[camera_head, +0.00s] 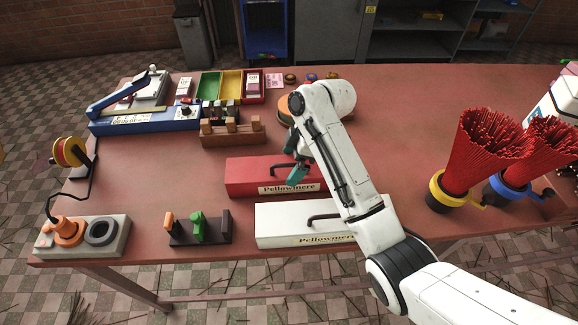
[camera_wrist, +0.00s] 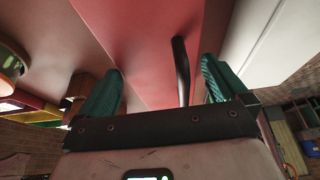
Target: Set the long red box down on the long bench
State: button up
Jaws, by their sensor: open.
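The long red box (camera_head: 248,172), marked "Pellowmere", rests flat on the reddish-brown long bench (camera_head: 405,115), behind a matching white box. My gripper (camera_head: 294,158) is over the red box, with its teal fingers apart. In the wrist view, the red box (camera_wrist: 135,40) fills the middle. Its dark handle (camera_wrist: 181,65) stands between the open fingers of my gripper (camera_wrist: 160,82), nearer the right finger, with gaps on both sides. My arm hides the right end of the red box in the head view.
The white box (camera_head: 280,222) lies close in front. A wooden rack (camera_head: 232,133) stands behind, and a dark stand with pegs (camera_head: 200,230) sits front left. Red incense bundles (camera_head: 486,150) stand at the right. The bench behind my arm is mostly clear.

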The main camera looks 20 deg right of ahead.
jog(key=p+v, duration=0.1)
jog(key=v, duration=0.8)
jog(key=shift+r+p, duration=0.2)
jog(key=shift+p, duration=0.2)
jog(key=shift+d+f, duration=0.1)
